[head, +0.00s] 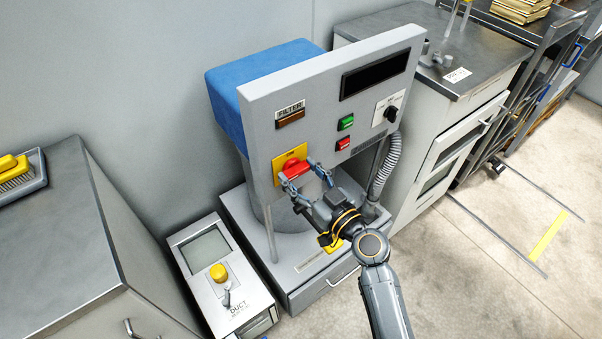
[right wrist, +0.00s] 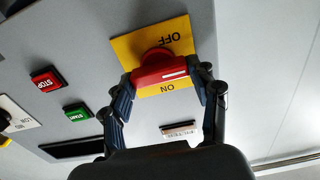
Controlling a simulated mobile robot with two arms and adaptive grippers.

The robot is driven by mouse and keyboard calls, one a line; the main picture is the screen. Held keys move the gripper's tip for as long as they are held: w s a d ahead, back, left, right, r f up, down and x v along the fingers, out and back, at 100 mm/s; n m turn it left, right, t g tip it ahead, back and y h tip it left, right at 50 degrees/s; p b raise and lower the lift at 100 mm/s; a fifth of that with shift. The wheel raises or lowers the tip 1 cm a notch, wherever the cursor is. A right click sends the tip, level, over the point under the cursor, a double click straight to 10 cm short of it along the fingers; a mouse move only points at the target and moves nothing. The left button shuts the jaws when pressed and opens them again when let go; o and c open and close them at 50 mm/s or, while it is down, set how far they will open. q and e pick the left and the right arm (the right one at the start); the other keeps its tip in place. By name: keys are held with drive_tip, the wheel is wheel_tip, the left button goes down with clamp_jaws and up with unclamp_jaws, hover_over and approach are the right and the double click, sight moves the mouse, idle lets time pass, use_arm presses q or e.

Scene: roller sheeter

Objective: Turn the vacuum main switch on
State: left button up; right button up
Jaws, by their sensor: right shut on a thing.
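The vacuum main switch is a red rotary handle (head: 296,169) on a yellow plate (head: 279,161) at the lower left of the grey panel. In the right wrist view the red handle (right wrist: 160,75) lies roughly level across the yellow plate (right wrist: 178,41), with upside-down OFF above it and ON below it. A white line marks the handle toward its right end. My right gripper (head: 309,184) has one finger at each end of the handle, and is shut on it; it also shows in the right wrist view (right wrist: 165,90). My left gripper is out of view.
The panel also has a green START button (head: 346,122), a red STOP button (head: 343,143), a black knob (head: 391,114) and a dark display (head: 376,75). A ribbed hose (head: 386,165) hangs at its right. A low box with a yellow button (head: 218,271) stands at the left.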

drive_tip(key=shift+m, duration=0.4)
drive_tip(key=m, duration=0.3)
drive_tip(key=shift+m, duration=0.4)
drive_tip(key=m, duration=0.4)
drive_tip(key=shift+w+d, duration=0.1)
drive_tip(key=m, duration=0.5)
drive_tip(key=shift+p, duration=0.4)
drive_tip(key=m, duration=0.4)
drive_tip(key=shift+f+p, duration=0.15)
drive_tip(key=shift+p, duration=0.15)
drive_tip(key=shift+m, duration=0.3)
drive_tip(key=o, duration=1.1)
drive_tip(key=shift+o, duration=0.2)
drive_tip(key=shift+d, duration=0.1)
